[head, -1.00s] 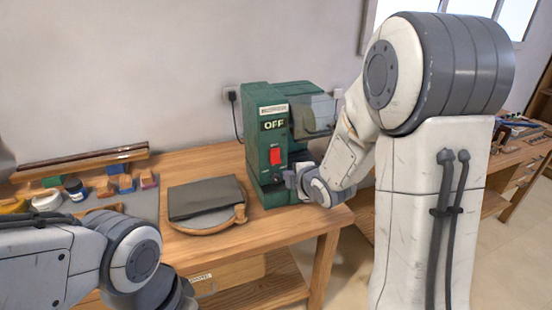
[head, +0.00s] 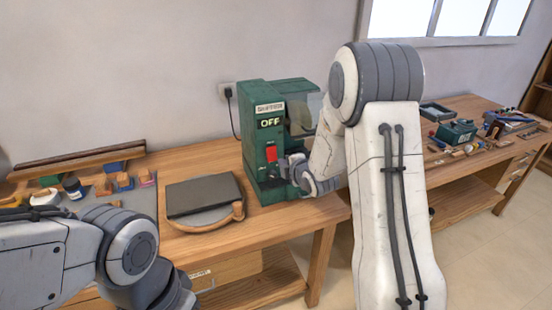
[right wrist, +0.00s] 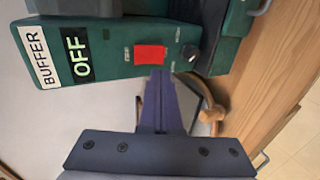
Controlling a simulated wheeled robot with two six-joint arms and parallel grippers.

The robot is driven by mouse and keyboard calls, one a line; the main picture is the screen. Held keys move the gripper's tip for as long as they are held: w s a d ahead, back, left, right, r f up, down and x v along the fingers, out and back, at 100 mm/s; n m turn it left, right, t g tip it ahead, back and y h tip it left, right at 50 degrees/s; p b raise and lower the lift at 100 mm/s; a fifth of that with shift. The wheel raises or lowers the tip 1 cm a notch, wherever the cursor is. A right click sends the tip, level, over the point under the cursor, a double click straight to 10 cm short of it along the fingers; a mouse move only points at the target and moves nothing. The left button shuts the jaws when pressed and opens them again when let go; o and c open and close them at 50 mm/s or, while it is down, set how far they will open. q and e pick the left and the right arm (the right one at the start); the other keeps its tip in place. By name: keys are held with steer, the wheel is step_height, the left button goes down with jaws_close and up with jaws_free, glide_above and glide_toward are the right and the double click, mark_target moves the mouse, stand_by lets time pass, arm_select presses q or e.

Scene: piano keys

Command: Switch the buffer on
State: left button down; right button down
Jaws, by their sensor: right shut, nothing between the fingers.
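The green buffer (head: 258,135) stands on the wooden bench in the head view. Its display reads OFF, and a red switch (head: 271,153) sits below it on the front panel. In the right wrist view the BUFFER label, the OFF display and the red switch (right wrist: 150,54) show large, with a dark knob beside the switch. My right gripper (right wrist: 158,74) is shut and empty, its tips right at the switch's edge; I cannot tell whether they touch it. In the head view the right gripper (head: 285,168) is at the machine's front. My left arm is at lower left; its gripper is out of view.
Small blocks and jars (head: 75,187) stand farther left. A second bench (head: 470,165) with tools is at the right. A black plug and cable (head: 230,95) are on the wall behind.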

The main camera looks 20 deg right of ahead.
mark_target(273, 160)
steer(key=p+x, duration=0.2)
steer(key=x, duration=0.5)
steer(key=shift+w, duration=0.1)
steer(key=shift+f, duration=0.1)
